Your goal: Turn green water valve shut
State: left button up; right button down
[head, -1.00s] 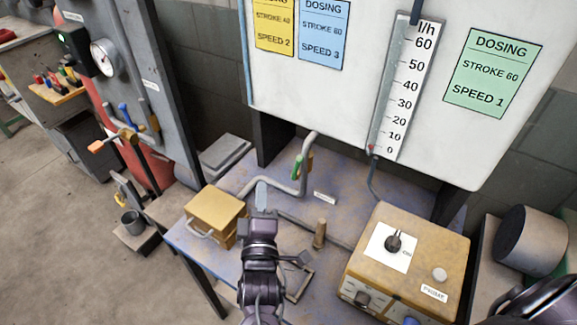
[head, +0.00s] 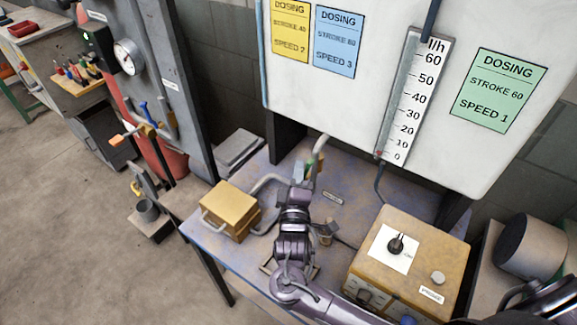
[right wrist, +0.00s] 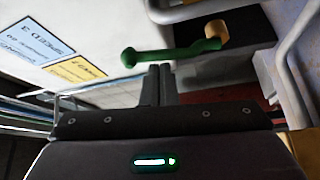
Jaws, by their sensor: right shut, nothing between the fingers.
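The green valve handle (head: 307,170) sits on the bent grey pipe that rises from the back of the blue worktop. In the right wrist view the green handle (right wrist: 165,54) lies across the picture, with its brass valve body (right wrist: 217,30) at its right end. My right gripper (head: 298,178) is at the handle and partly hides it in the head view. In the right wrist view its fingers (right wrist: 160,72) are closed together, with their tips just below the handle's middle. I cannot tell whether they touch it. My left gripper is not in view.
A yellow box (head: 229,208) stands left of my right arm. A yellow control box (head: 408,260) with a dial stands to the right. A small brown post (head: 326,232) is close to my arm. The white dosing board (head: 350,110) rises behind the valve.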

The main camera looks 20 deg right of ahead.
jog(key=shift+f, duration=0.1)
jog(key=shift+s+d, duration=0.1)
jog(key=shift+d, duration=0.05)
dwell(0.3)
jog(key=shift+s+m+h+b, duration=0.1)
jog(key=shift+m+h+b, duration=0.2)
jog(key=shift+m+b, duration=0.15)
